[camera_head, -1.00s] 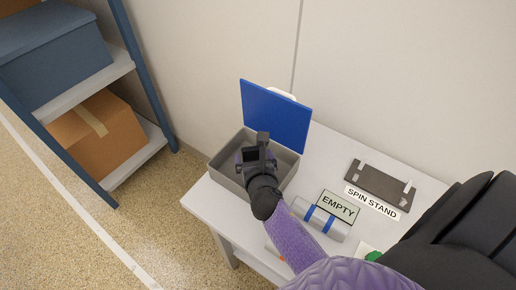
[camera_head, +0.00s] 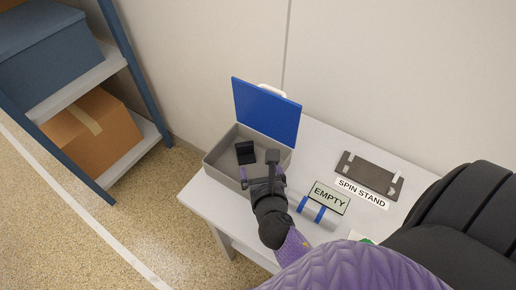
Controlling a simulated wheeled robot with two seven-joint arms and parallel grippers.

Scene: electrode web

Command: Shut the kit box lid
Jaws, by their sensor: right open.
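The kit box (camera_head: 222,174) is a grey open-topped box on the white table. Its blue lid (camera_head: 266,110) stands raised, upright along the box's back edge, with a white handle (camera_head: 271,89) at its top. A small black item (camera_head: 245,152) lies inside the box. My right gripper (camera_head: 262,168) is open at the front right of the box, over its near wall, apart from the lid. I cannot tell whether it touches the wall. My left gripper is not in view.
On the white table (camera_head: 318,142) are a dark spin stand (camera_head: 370,173) with its label, an "EMPTY" sign (camera_head: 330,197) and a blue-banded cylinder (camera_head: 318,213). A blue shelf rack (camera_head: 127,72) with boxes stands at the left. A wall is close behind the lid.

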